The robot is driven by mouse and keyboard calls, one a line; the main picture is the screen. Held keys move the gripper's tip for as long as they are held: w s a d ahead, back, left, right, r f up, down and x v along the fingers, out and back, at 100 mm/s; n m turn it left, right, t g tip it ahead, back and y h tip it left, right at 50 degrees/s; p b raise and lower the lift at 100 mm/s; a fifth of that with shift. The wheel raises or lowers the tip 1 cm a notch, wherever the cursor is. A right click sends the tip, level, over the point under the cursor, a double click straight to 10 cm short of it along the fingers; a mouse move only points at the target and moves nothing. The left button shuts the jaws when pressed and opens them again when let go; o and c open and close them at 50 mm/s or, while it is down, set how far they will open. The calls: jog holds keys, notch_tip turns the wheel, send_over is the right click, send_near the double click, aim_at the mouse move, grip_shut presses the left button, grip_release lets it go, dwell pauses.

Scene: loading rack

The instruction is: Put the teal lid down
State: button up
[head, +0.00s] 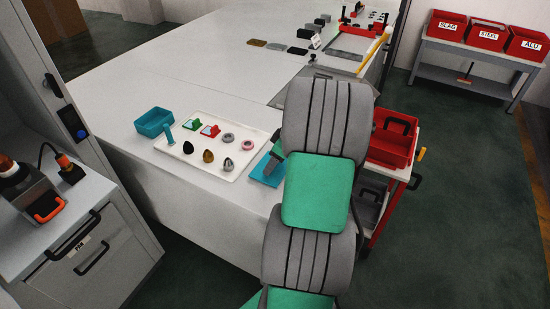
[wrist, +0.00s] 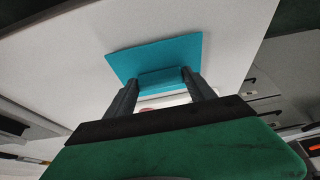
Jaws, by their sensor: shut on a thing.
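The teal lid (head: 262,173) is at the right end of the white tray in the head view, partly hidden behind my arm. In the wrist view the flat teal lid (wrist: 160,54) extends beyond my fingertips, with its raised handle between them. My gripper (wrist: 160,79) is shut on the lid. I cannot tell whether the lid touches the table or the tray edge. An open teal box (head: 155,122) stands on the table left of the tray.
The white tray (head: 212,167) holds several small parts, among them a pink ring (head: 247,145) and a red piece (head: 210,130). The pale table (head: 190,75) is clear behind the tray. A red bin (head: 391,148) stands on a cart to the right.

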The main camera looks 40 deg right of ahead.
jog(key=shift+f, duration=0.1)
jog(key=o, duration=1.4)
